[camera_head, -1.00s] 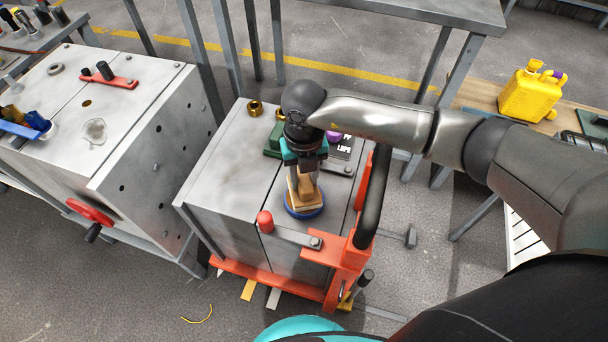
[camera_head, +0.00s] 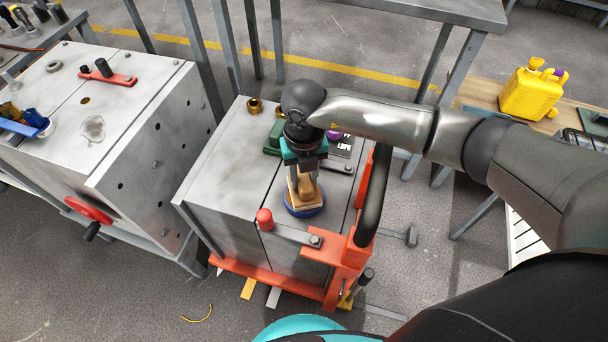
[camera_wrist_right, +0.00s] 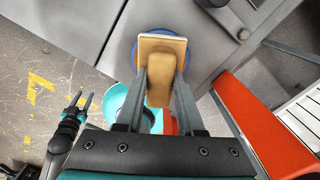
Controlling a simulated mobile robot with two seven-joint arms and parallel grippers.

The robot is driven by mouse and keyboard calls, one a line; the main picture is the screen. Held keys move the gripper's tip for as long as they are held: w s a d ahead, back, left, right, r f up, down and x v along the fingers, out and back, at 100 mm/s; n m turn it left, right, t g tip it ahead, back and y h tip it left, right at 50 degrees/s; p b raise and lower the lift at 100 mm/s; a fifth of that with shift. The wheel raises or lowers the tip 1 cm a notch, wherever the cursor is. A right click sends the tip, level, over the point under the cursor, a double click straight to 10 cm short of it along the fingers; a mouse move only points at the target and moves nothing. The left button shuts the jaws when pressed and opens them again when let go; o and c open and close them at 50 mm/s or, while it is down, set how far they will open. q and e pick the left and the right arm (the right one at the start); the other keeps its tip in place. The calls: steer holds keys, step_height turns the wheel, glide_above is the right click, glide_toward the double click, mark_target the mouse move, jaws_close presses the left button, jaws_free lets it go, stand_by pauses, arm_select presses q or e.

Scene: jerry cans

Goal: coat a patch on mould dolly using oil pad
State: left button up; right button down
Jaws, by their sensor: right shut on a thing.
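The mould dolly has an orange frame (camera_head: 350,258) and carries a grey metal mould block (camera_head: 225,165). My right gripper (camera_head: 304,172) is over the mould's top and shut on the oil pad (camera_head: 294,202), a tan pad with a wooden handle. The oil pad also shows in the right wrist view (camera_wrist_right: 176,41), with the handle between the fingers (camera_wrist_right: 160,85). Below the pad is a round blue dish (camera_head: 318,212) on the mould top. The pad's underside is hidden, so I cannot tell whether it touches the dish.
A red knob (camera_head: 265,218) and a black handle bar (camera_head: 374,195) stand near the dish. Brass fittings (camera_head: 255,106) and a green part (camera_head: 273,140) sit behind. Another mould (camera_head: 140,125) stands left. A yellow jerry can (camera_head: 531,93) is on the right bench.

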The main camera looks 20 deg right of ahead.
mark_target(304, 177)
arm_select(q)
steer(key=shift+f+b, duration=0.4)
arm_select(e)
steer(key=shift+f, duration=0.5)
arm_select(q)
steer(key=shift+r, duration=0.1)
arm_select(e)
steer(key=shift+f, duration=0.1)
stand_by(0.6)
steer(key=shift+s, duration=0.1)
steer(key=shift+r+p, duration=1.2)
steer(key=shift+r, duration=0.05)
step_height(304, 177, up, 3)
steer(key=shift+f+p, duration=0.1)
steer(key=shift+p, duration=1.15)
arm_select(q)
steer(key=s+r+p, duration=0.1)
steer(key=s+r, duration=0.2)
steer(key=s, duration=0.4)
steer(key=shift+d+r+g+p, duration=0.2)
steer(key=shift+g+p, duration=0.1)
steer(key=shift+g, duration=0.1)
arm_select(e)
steer(key=shift+r, duration=0.95)
